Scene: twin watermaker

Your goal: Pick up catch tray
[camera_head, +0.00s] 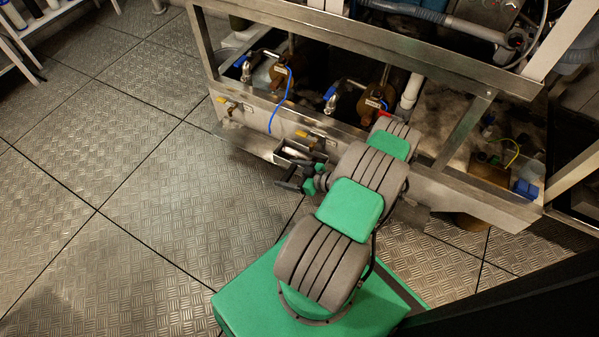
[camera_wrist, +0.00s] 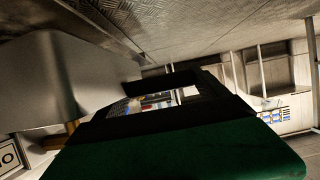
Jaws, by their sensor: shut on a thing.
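The catch tray (camera_head: 245,141) looks like a long, shallow grey metal tray low along the front of the steel frame, under the yellow-handled valves. My arm hides its middle, and a grey end seems to show right of the arm. My gripper (camera_head: 291,170) is at the tray's front edge, near its middle, and is shut on it. In the wrist view a smooth grey metal surface, seemingly the tray (camera_wrist: 75,80), fills the left side and reaches the black fingers of my gripper (camera_wrist: 165,92). The exact contact is hidden. I cannot tell whether the tray is lifted.
The steel frame (camera_head: 350,32) holds pumps with blue-handled valves, a blue hose (camera_head: 280,105) and a white pipe (camera_head: 410,92) just behind the tray. Patterned metal floor (camera_head: 130,190) is clear to the left. A white rack (camera_head: 40,22) stands at the far left.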

